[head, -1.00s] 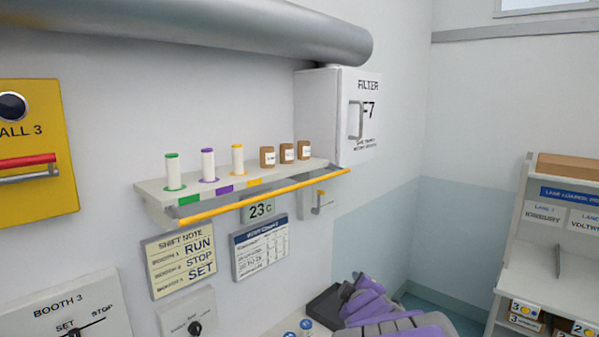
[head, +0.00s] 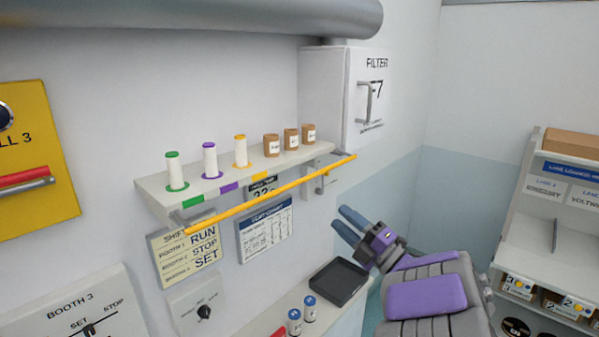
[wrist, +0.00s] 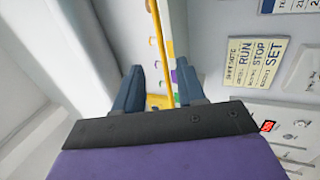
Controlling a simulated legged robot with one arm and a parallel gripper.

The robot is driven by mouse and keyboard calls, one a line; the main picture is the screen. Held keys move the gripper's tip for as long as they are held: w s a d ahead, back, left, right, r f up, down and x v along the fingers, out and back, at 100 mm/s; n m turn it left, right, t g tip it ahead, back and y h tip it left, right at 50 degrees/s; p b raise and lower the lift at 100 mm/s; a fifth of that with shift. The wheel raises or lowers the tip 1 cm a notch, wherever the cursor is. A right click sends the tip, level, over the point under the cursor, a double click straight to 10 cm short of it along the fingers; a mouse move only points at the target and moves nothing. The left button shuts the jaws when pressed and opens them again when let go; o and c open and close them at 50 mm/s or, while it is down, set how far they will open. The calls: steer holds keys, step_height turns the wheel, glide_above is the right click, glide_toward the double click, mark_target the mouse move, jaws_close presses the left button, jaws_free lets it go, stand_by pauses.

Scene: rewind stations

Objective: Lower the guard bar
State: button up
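The guard bar (head: 270,194) is a long yellow rod running along the front of a wall shelf (head: 150,190), slanting across the head view. It also shows in the wrist view as a yellow rod (wrist: 161,45), passing between the fingers' directions. My gripper (head: 343,217) has blue fingers and a purple-grey wrist. In the head view it is below and right of the bar's right end, apart from it. In the wrist view my gripper (wrist: 158,78) is open with nothing held between the fingers.
The shelf carries green, purple and yellow spools (head: 210,160) and several brown jars (head: 291,138). A filter box (head: 370,100) is above right. Below are wall notes (head: 190,255), a black tray (head: 338,281) and blue-topped bottles (head: 309,308). A thick pipe (head: 190,15) runs overhead.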

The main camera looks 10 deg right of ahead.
mark_target(298, 181)
steer(key=p+x, duration=0.5)
steer(key=x, duration=1)
steer(key=shift+w+a+r+p, duration=0.15)
steer(key=shift+a+p, duration=0.1)
steer(key=shift+p, duration=0.15)
steer(key=shift+x, duration=0.9)
steer(key=shift+c, duration=0.5)
jaws_close()
